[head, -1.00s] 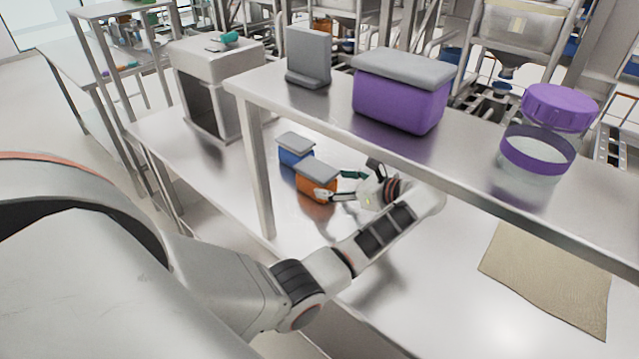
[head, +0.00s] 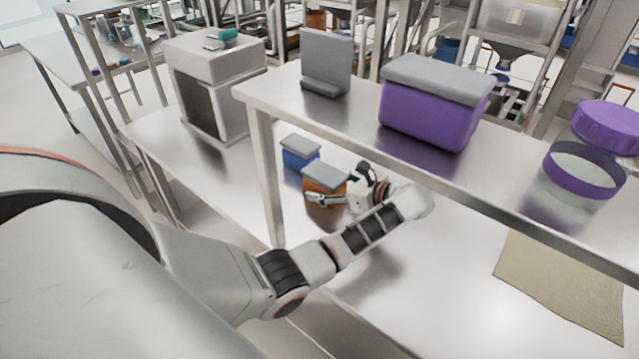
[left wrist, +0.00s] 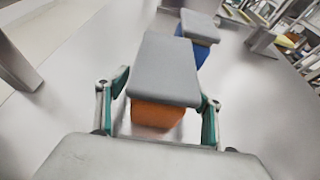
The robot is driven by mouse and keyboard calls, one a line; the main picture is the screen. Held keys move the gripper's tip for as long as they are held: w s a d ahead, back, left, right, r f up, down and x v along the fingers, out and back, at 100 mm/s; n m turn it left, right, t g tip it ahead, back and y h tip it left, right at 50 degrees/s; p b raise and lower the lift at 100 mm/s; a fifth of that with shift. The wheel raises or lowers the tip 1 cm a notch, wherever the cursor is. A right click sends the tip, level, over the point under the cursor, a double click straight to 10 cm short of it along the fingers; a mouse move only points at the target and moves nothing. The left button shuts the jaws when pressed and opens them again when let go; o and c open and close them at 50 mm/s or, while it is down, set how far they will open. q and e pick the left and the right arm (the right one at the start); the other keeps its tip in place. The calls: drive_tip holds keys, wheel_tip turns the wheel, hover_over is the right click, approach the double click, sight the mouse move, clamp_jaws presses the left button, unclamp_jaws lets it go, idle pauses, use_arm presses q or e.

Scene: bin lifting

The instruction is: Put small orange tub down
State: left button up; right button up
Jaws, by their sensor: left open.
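The small orange tub (head: 322,198) with a grey lid stands on the lower table surface under the raised shelf. It also shows in the left wrist view (left wrist: 157,114), upright, with its lid on. My left gripper (head: 328,188) is at the tub. In the left wrist view its two fingers (left wrist: 160,100) are spread, one on each side of the tub's near end. Whether a fingertip touches the tub I cannot tell. My right gripper is not in view.
A blue tub (head: 299,155) with a grey lid stands just behind the orange one. A beige cloth (head: 560,280) lies at right.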

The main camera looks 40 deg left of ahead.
use_arm(q)
drive_tip(key=shift+a+f, duration=0.25)
drive_tip(key=shift+a, duration=0.25)
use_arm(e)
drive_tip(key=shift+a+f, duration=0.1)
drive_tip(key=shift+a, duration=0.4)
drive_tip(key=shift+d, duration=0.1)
use_arm(q)
drive_tip(key=shift+c, duration=0.8)
drive_tip(key=c, duration=1.2)
drive_tip(key=shift+w, duration=0.1)
drive_tip(key=shift+c, duration=1.2)
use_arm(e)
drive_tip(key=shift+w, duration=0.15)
use_arm(q)
drive_tip(key=shift+r, duration=0.15)
